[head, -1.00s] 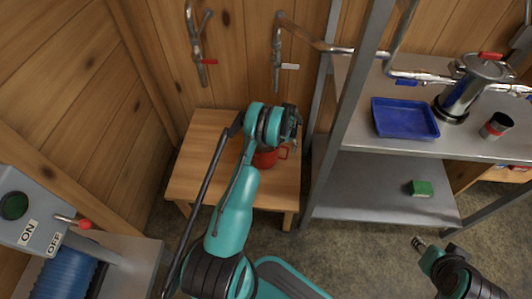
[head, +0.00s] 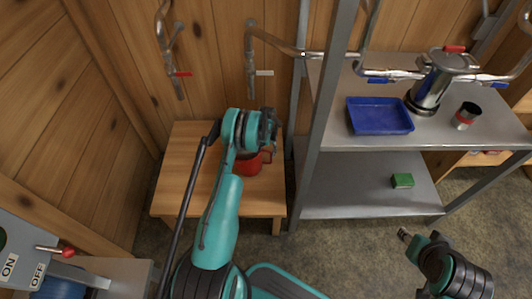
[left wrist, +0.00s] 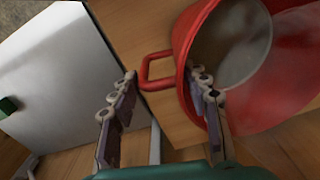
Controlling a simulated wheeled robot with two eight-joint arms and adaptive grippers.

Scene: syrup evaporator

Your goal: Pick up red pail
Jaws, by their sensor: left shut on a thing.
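The red pail (head: 249,165) is at the wooden table (head: 185,170), partly hidden behind my left gripper (head: 268,135) in the head view. The left wrist view shows the open, greyish inside of the pail (left wrist: 285,95) and its red side handle (left wrist: 147,70). My left gripper (left wrist: 165,105) is shut on the pail; its fingers stand apart, the right one against the pail wall, the handle between them. I cannot tell whether the pail is clear of the tabletop. The end of my right arm (head: 405,235) shows low at the right; its jaws are unclear.
A metal shelf (head: 375,205) stands right of the table, its upright close by. It holds a blue tray (head: 380,117), a metal canister (head: 428,85), a small can (head: 467,115) and a green block (head: 402,180). Pipes with valves (head: 170,50) hang on the wall behind.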

